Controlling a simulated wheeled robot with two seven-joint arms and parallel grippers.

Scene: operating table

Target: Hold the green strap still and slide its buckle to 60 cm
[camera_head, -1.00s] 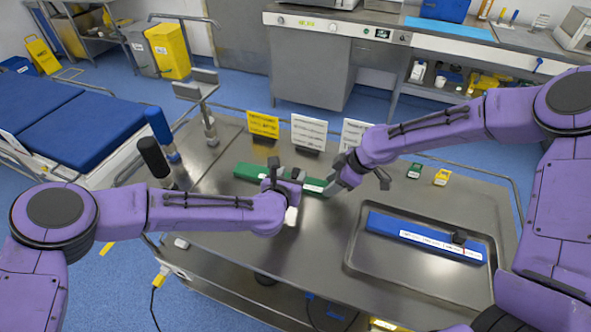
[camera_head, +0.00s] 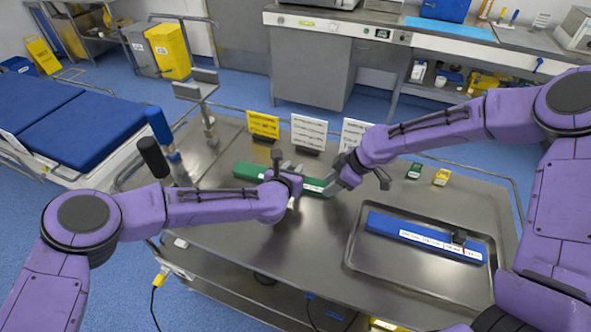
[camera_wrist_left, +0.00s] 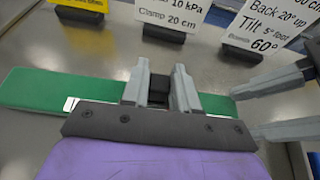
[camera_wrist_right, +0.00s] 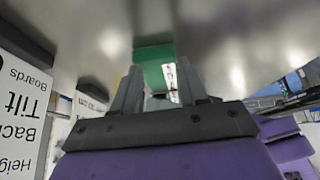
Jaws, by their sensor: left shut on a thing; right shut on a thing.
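The green strap (camera_head: 250,172) lies flat on the steel table, with a white label strip (camera_head: 313,186) near its right end. The black buckle (camera_wrist_left: 160,90) sits around the strap between the fingers of my left gripper (camera_head: 284,170), which is shut on it. The scale under the buckle is hidden. My right gripper (camera_head: 345,177) is shut on the strap's right end; its fingers (camera_wrist_right: 158,85) stand on both sides of the strap in the right wrist view.
Yellow (camera_head: 263,124) and white cards (camera_head: 309,131) stand behind the green strap.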

